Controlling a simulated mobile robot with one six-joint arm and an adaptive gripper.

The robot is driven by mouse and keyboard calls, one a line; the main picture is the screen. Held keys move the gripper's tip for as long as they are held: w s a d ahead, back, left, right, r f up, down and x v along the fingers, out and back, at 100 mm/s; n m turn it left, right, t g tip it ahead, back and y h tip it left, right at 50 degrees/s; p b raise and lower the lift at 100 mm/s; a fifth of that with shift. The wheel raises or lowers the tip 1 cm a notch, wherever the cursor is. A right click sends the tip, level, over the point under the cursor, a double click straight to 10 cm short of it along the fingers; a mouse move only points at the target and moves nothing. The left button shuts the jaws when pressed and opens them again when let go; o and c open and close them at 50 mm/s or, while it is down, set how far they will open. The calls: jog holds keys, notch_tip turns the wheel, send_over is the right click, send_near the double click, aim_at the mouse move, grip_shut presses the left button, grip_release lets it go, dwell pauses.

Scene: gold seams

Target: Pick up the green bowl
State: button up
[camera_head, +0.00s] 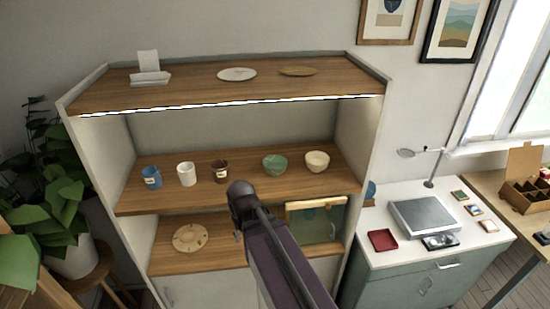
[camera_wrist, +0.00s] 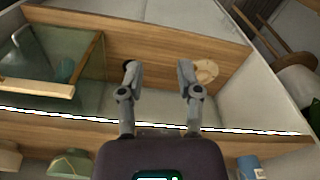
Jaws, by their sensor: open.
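The green bowl (camera_head: 275,164) stands upright on the middle shelf in the head view, between a brown labelled jar and a cream bowl. In the wrist view part of it shows at the lower left edge (camera_wrist: 70,164), partly cut off. My gripper (camera_wrist: 158,72) is open and empty, its two fingers apart, pointing toward the lower compartment. The bowl lies off to the side of the fingers and apart from them. In the head view my arm rises in front of the shelf, and its fingers cannot be made out.
The middle shelf (camera_head: 140,200) also holds a blue mug (camera_head: 152,177), a white mug (camera_head: 186,174), the brown jar (camera_head: 220,172) and the cream bowl (camera_head: 317,161). The shelf edges are close to my arm.

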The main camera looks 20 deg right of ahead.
jog(key=w+d+r+m+t+p, duration=0.1)
jog(key=w+d+r+p, duration=0.15)
jog(key=r+p, duration=0.3)
jog(key=w+d+r+m+p, duration=0.1)
jog(key=w+d+r+p, duration=0.15)
jog(key=r+p, duration=0.35)
jog(key=w+d+r+m+t, duration=0.1)
jog(key=w+d+m, duration=0.2)
jog(key=w+d, duration=0.3)
jog(key=w+d+r+m+t+h, duration=0.1)
jog(key=w+d, duration=0.4)
jog(key=d, duration=0.7)
jog(key=shift+w+d+r+m+t, duration=0.15)
jog(key=shift+w+r+m+t, duration=0.25)
jog(key=shift+r+m+t, duration=0.45)
jog(key=shift+f+g, duration=0.25)
jog(key=shift+f, duration=0.05)
jog(key=b+x, duration=0.6)
jog(key=shift+w+d+f, duration=0.1)
jog(key=shift+w+f, duration=0.05)
jog(key=shift+f, duration=0.1)
